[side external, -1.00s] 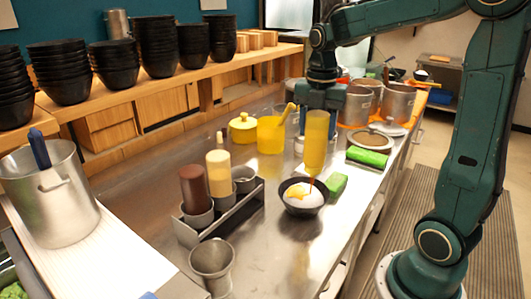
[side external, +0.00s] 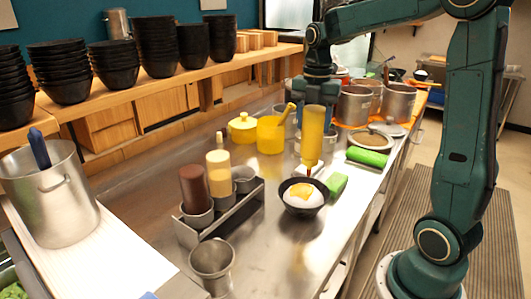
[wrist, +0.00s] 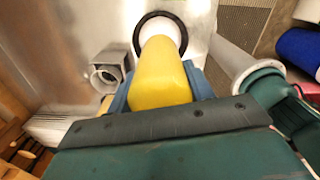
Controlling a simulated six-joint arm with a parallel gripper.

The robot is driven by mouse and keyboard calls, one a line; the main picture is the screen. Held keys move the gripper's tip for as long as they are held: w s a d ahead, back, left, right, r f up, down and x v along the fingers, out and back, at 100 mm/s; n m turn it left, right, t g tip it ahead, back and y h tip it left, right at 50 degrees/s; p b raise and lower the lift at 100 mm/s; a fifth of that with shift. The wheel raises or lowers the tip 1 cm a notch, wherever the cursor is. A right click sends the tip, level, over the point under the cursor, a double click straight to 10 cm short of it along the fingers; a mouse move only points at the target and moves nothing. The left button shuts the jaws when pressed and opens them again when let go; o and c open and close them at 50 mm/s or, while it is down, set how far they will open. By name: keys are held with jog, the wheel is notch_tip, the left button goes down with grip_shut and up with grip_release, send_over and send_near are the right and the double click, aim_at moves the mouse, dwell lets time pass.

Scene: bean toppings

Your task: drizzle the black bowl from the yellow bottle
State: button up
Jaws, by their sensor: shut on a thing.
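The yellow bottle (side external: 312,136) is held tip-down by my gripper (side external: 318,98), just above the black bowl. My gripper is shut on the bottle, and its fingers (wrist: 158,92) show on both sides of the bottle (wrist: 160,78) in the wrist view. The black bowl (side external: 303,208) stands upright on the steel counter. It holds a white filling (side external: 299,203) with a yellow-orange patch of sauce on top. In the wrist view the bowl's dark rim (wrist: 140,25) shows beyond the bottle, which hides part of the bowl.
A metal rack (side external: 226,212) holds a brown bottle (side external: 195,188) and a pale yellow bottle (side external: 219,172) left of the bowl. Green items (side external: 337,184) lie right of it. A metal cup (side external: 212,262) stands in front.

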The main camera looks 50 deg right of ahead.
jog(key=shift+r, duration=0.1)
dwell(0.3)
jog(key=shift+r, duration=1.2)
